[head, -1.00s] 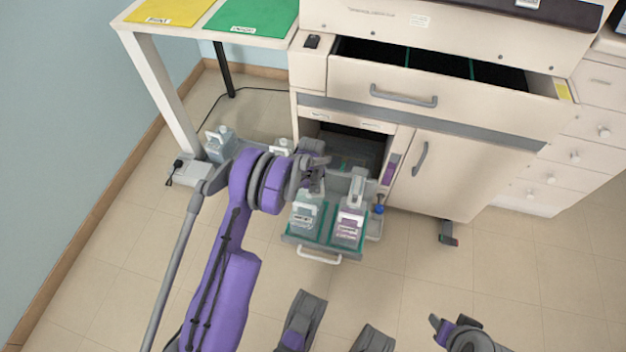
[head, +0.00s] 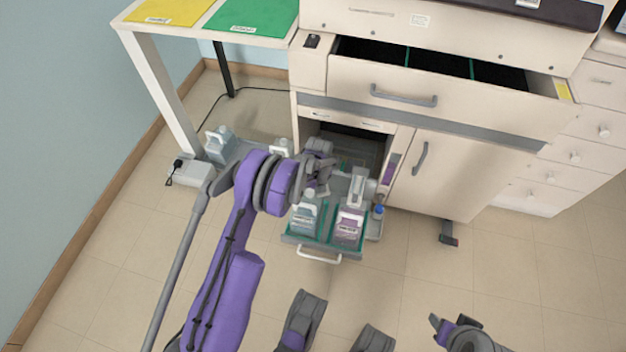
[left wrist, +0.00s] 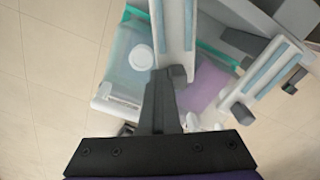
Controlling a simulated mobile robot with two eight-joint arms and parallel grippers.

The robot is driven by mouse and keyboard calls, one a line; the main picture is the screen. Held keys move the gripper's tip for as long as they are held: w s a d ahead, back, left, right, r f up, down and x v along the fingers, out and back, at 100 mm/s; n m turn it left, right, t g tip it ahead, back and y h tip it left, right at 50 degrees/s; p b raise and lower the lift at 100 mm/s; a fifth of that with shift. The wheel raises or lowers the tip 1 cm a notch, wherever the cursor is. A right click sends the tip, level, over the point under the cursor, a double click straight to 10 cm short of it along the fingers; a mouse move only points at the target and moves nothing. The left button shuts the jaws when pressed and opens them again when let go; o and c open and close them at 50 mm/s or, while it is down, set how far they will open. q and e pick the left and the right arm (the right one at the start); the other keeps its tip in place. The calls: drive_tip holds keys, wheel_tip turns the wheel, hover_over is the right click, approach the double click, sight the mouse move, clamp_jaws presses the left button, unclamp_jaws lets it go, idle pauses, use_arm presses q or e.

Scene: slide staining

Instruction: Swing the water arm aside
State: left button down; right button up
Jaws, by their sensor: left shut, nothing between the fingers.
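My left gripper (head: 323,190) is above the pulled-out tray (head: 320,247); its fingers (left wrist: 160,100) are shut and empty. A pale bar with a blue strip, likely the water arm (left wrist: 174,35), lies beside the fingertips, its dark end block close to or touching them. The bar runs between the blue-grey bottle (head: 304,218), whose round white cap (left wrist: 142,60) is uncovered, and the purple-labelled bottle (head: 348,228). A second, similar bar (left wrist: 268,75) is at the right in the left wrist view. In the head view a grey bar (head: 358,180) stands over the purple-labelled bottle.
The tray extends from the open lower bay of the cabinet (head: 465,180). An upper drawer (head: 450,100) is pulled out above it. A white table leg (head: 160,95) and more bottles (head: 220,143) are at left.

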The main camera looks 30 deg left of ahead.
sight(328, 191)
use_arm(q)
drive_tip(key=shift+w+d+f, duration=0.15)
drive_tip(key=shift+w+d, duration=0.3)
drive_tip(key=shift+d, duration=0.3)
drive_tip(key=shift+w+d+f, duration=0.15)
drive_tip(key=shift+w+d, duration=0.3)
drive_tip(key=shift+d, duration=0.25)
drive_tip(key=shift+w+d, duration=0.4)
drive_tip(key=shift+w, duration=0.3)
drive_tip(key=shift+w+d, duration=0.3)
drive_tip(key=shift+w, duration=0.3)
drive_tip(key=shift+w+d, duration=0.3)
drive_tip(key=shift+w, duration=1.3)
